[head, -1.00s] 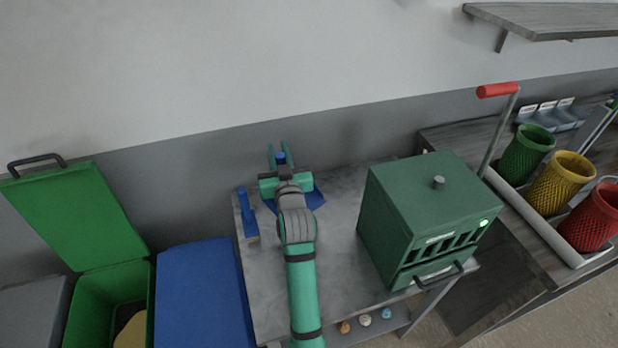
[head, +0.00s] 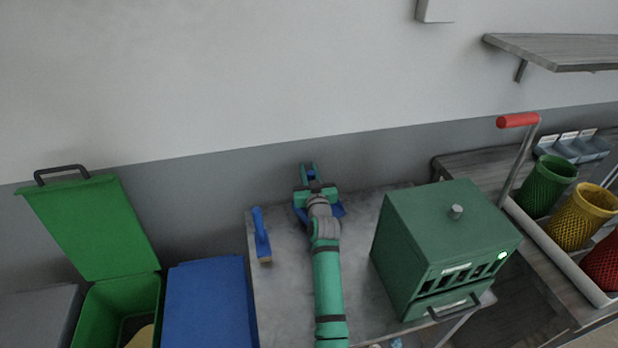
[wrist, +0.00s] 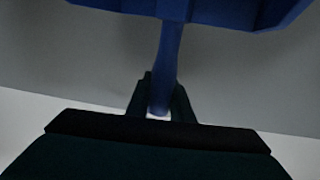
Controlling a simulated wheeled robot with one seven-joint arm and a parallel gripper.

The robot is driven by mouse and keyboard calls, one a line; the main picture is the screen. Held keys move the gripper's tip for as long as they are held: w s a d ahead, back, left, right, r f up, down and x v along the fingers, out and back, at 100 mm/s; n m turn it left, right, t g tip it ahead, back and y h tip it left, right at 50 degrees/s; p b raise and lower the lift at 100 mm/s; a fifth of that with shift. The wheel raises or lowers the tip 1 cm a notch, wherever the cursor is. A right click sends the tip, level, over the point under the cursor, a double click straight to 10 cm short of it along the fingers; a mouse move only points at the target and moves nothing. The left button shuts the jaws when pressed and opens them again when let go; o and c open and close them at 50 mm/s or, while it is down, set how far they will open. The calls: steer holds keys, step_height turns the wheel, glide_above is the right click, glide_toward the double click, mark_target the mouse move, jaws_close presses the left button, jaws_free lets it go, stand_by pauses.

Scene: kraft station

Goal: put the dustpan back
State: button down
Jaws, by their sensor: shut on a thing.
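The blue dustpan (head: 338,210) is in my gripper (head: 309,172), over the back of the grey table (head: 350,225) in the head view. My gripper and wrist hide much of the pan; blue edges show on both sides. In the wrist view, the gripper (wrist: 160,108) is shut around the dustpan's narrow blue handle (wrist: 168,60), with the wide pan (wrist: 215,10) at the top edge. Whether the pan touches the table cannot be told. A blue hand brush (head: 261,235) with tan bristles lies on the table, left of my arm.
A green cabinet (head: 445,235) with a front handle stands on the table's right. A red-handled lever (head: 518,121) rises beside it. Green and yellow baskets (head: 548,188) stand farther right. An open green bin (head: 125,300) and a blue bin (head: 208,305) stand left. The wall is close behind.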

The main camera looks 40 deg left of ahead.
steer(key=shift+w+f, duration=0.15)
steer(key=shift+f, duration=1.5)
steer(key=c, duration=1.6)
jaws_free()
steer(key=shift+f, duration=0.1)
steer(key=shift+o, duration=0.2)
steer(key=v, duration=1.2)
